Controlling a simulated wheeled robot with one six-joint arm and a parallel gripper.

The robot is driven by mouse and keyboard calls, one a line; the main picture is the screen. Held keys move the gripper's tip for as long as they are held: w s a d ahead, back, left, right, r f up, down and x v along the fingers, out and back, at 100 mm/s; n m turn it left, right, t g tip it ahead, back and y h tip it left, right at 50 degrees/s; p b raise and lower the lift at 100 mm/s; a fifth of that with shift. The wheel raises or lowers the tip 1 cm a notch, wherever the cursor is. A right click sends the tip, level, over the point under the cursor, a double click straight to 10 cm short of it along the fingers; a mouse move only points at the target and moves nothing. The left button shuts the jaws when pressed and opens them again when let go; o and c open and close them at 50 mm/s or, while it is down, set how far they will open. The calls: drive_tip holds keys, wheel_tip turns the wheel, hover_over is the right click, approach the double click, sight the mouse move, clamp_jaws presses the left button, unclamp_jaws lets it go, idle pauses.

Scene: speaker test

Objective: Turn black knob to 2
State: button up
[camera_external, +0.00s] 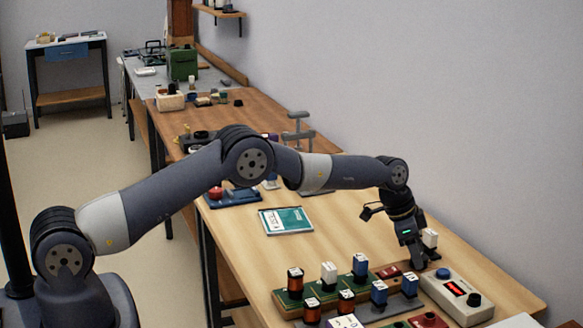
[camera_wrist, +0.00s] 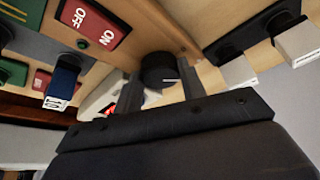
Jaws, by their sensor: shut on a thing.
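A round black knob (camera_wrist: 158,68) with a white pointer line shows in the wrist view, between the two fingers of my gripper (camera_wrist: 162,85). My gripper is shut on it, pointing down. The numbers around the knob cannot be read. In the external view my gripper (camera_external: 418,262) is low over the right part of the bench and hides this knob. A red OFF/ON plate (camera_wrist: 93,24) lies beside the knob in the wrist view.
A white box (camera_external: 445,297) with a blue button, red display and another black knob (camera_external: 474,299) stands right of my gripper. Several coloured blocks on bases stand to the left. A white-ended block (camera_wrist: 298,40) is near. A teal booklet (camera_external: 286,220) lies further back.

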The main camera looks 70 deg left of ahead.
drive_tip(key=shift+w+a+f+m+h+b, duration=0.15)
drive_tip(key=shift+m+h+b, duration=0.3)
drive_tip(key=shift+m, duration=0.45)
drive_tip(key=shift+m+g+h, duration=0.25)
drive_tip(key=shift+m+g, duration=0.15)
drive_tip(key=shift+m, duration=0.8)
drive_tip(key=o, duration=0.7)
drive_tip(key=shift+r, duration=0.2)
drive_tip(key=v, duration=1)
drive_tip(key=shift+r+b, duration=0.35)
drive_tip(key=shift+b, duration=0.1)
drive_tip(key=shift+a, duration=0.1)
